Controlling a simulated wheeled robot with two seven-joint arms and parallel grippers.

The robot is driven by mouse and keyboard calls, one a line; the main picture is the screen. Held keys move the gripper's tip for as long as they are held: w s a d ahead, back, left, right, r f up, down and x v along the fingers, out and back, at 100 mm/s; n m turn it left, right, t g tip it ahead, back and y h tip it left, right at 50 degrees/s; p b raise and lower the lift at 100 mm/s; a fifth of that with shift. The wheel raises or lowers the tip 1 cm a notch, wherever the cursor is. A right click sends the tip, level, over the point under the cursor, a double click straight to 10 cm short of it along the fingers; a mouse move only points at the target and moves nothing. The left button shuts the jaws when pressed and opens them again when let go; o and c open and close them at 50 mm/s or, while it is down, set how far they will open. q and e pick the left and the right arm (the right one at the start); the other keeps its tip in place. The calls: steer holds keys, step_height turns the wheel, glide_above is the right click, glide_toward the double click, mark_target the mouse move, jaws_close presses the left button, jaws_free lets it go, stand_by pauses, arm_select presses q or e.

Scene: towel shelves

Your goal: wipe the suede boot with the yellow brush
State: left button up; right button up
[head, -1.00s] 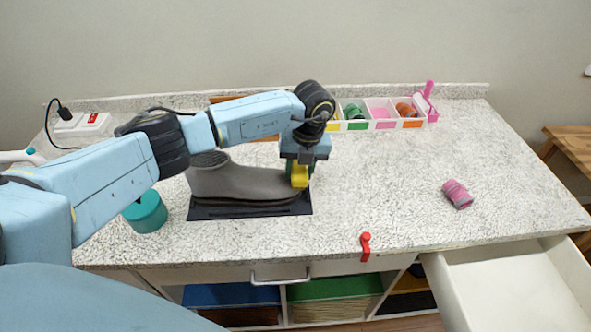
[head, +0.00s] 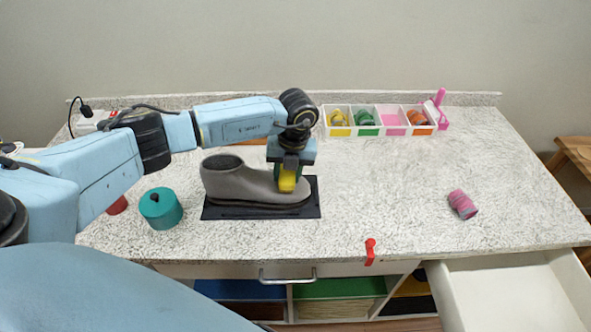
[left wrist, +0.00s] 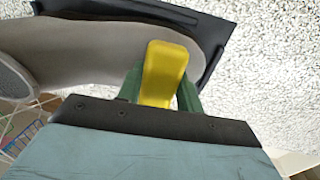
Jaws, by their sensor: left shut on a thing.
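The grey suede boot (head: 235,182) lies on a black mat (head: 311,209) on the speckled counter, its opening at the left and its toe at the right. My left gripper (head: 288,172) is over the toe, shut on the yellow brush (head: 287,184). In the left wrist view the yellow brush (left wrist: 164,73) sits between the green fingers, over the toe of the boot (left wrist: 95,45). The brush appears to be at the boot's upper surface; its underside is hidden, so contact is unclear. My right gripper is not in view.
A teal canister (head: 161,209) stands left of the mat. A divided tray (head: 380,131) with coloured compartments is at the back. A pink ribbed roll (head: 462,204) lies at the right. A red clip (head: 370,251) is at the front edge, and a drawer (head: 505,295) stands open.

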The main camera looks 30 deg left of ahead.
arm_select(q)
steer(key=shift+s+a+f, duration=0.3)
steer(key=shift+s+a, duration=0.1)
steer(key=shift+a, duration=0.2)
steer(key=shift+w+r+p, duration=0.1)
steer(key=shift+r+p, duration=0.4)
steer(key=shift+r, duration=0.15)
steer(key=r+p, duration=0.2)
steer(key=r, duration=0.1)
steer(key=d+r+p, duration=0.1)
steer(key=shift+w+r, duration=0.2)
steer(key=shift+w, duration=0.1)
steer(key=shift+r, duration=0.35)
steer(key=shift+w+d+r+p, duration=0.1)
steer(key=shift+d+r+p, duration=0.05)
steer(key=shift+r+p, duration=0.55)
steer(key=shift+w+d+r+p, duration=0.1)
steer(key=shift+r+p, duration=0.45)
steer(key=shift+r, duration=0.25)
